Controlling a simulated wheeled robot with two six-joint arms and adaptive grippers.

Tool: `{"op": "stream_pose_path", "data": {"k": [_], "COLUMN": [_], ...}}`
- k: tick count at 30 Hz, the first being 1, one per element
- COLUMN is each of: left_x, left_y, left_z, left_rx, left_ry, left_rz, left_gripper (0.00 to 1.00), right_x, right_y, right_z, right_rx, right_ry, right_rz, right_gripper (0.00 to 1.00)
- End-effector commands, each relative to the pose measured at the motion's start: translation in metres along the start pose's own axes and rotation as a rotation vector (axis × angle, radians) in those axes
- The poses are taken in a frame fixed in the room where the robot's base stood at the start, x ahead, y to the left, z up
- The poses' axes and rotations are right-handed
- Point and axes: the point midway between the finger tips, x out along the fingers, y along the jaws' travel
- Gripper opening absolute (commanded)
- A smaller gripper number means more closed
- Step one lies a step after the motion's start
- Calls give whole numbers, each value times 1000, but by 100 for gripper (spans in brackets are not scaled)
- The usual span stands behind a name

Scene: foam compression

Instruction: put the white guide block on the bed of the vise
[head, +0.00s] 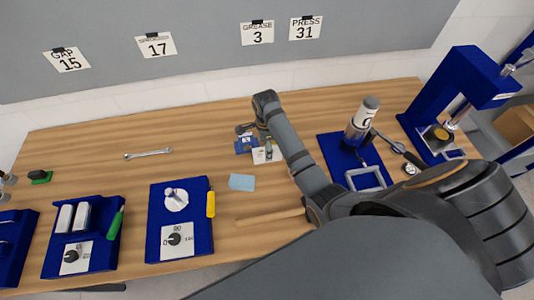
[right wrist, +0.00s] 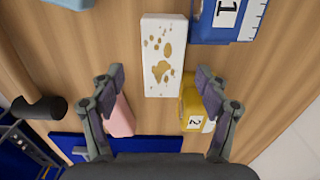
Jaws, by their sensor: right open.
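A white block with gold-brown spots (right wrist: 164,55) lies flat on the wood in the right wrist view, between and ahead of my right fingers. It is probably the guide block. In the head view a small white piece (head: 261,156) shows under the end of my right arm. My right gripper (right wrist: 160,80) is open and empty above the table, its fingers on either side of the block's near end, not closed on it. A blue piece marked 1 with a scale (right wrist: 228,22) lies to its right; I cannot tell whether it belongs to the vise.
A pink piece (right wrist: 121,118) and a yellow piece marked 2 (right wrist: 191,104) lie close to my right fingers. A light-blue pad (head: 241,182) lies nearby. A blue press (head: 455,95) stands at the right. Blue trays fill the left front. The back left is mostly clear around a wrench (head: 148,154).

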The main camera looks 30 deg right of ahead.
Motion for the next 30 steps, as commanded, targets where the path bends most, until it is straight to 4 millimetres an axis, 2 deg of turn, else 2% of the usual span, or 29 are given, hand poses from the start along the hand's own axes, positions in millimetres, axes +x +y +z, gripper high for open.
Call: {"op": "stream_pose_path", "data": {"k": [4,9,17,30], "left_x": [-16,-20,-19,-19], "left_y": [-1,-1,-1,-2], "left_z": [-2,-2,-2,-2], "left_rx": [0,0,0,0], "left_ry": [0,0,0,0], "left_rz": [0,0,0,0], "left_gripper": [40,40,40,40], "right_x": [18,44,50,50], "right_y": [-2,-4,-4,-4], "right_z": [-3,-4,-4,-4], "right_rx": [0,0,0,0], "right_ry": [2,1,0,0], "right_rz": [6,3,1,1], "right_gripper": [75,75,75,17]}}
